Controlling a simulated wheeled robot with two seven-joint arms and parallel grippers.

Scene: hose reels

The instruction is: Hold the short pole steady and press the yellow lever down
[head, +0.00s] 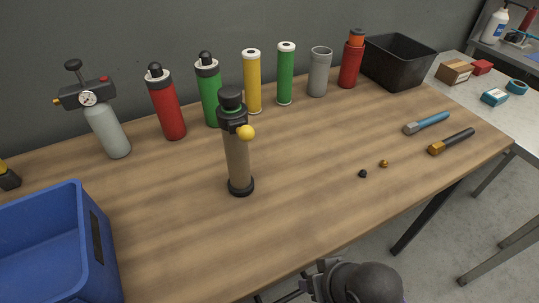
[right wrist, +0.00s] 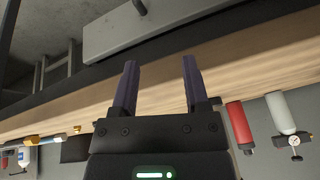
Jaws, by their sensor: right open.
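The short pole (head: 238,160) stands upright on the wooden table in the head view, a tan tube with a black foot and a black head. The yellow lever (head: 246,132) shows as a yellow ball at the front right of that head. My right gripper (head: 312,286) is at the bottom of the head view, beyond the table's front edge and well apart from the pole. In the right wrist view its two fingers (right wrist: 158,82) are spread with nothing between them. My left gripper is in neither view.
A blue crate (head: 45,243) is at the front left. A gauge cylinder (head: 107,128), a red cylinder (head: 167,105) and several other cylinders line the back, with a black bin (head: 398,65) at right.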

